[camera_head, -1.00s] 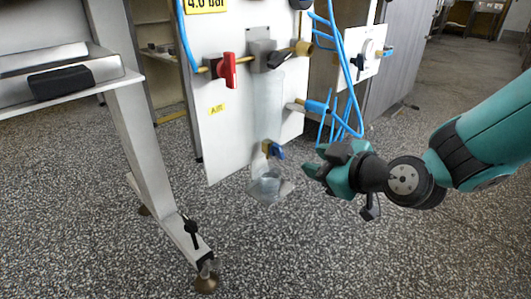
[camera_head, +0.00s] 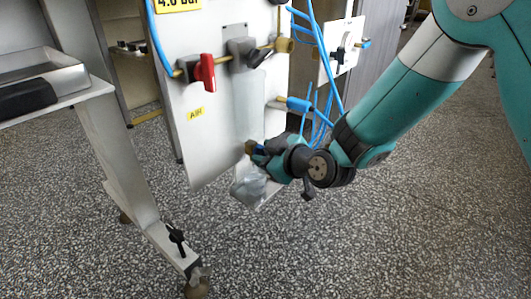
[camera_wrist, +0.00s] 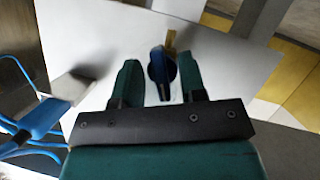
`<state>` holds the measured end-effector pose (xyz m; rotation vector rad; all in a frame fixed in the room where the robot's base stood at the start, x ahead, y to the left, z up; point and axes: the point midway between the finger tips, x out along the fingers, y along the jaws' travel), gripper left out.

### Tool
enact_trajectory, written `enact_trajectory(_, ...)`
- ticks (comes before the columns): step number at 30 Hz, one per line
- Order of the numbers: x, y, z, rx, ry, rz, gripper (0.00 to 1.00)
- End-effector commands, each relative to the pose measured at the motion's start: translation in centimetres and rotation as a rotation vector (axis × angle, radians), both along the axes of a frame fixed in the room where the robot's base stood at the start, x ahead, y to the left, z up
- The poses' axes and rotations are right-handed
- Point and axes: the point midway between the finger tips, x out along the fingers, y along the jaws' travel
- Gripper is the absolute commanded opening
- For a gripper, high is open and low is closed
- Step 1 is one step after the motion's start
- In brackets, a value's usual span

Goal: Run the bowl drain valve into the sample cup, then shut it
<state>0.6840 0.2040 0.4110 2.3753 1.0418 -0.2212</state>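The drain valve's brass body (camera_head: 249,147) shows at the lower end of the clear bowl (camera_head: 249,105) on the white panel. Its blue handle (camera_wrist: 161,70) stands between my two fingers in the wrist view. My gripper (camera_head: 263,154) is at the valve and largely hides the handle in the head view. In the wrist view my gripper (camera_wrist: 159,62) has its fingers apart, one on each side of the handle, with narrow gaps. The clear sample cup (camera_head: 250,187) stands below the valve on a small bracket. I cannot tell whether it holds liquid.
Blue hoses (camera_head: 318,105) hang to the right. A grey machine leg (camera_head: 142,175) stands at left. The speckled floor in front is clear.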

Motion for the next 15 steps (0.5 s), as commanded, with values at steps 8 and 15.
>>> enact_trajectory(8,0.02,-0.03,0.01,0.009,0.013,0.0,0.1)
enact_trajectory(15,0.0,-0.07,-0.02,0.064,0.084,0.0,0.1)
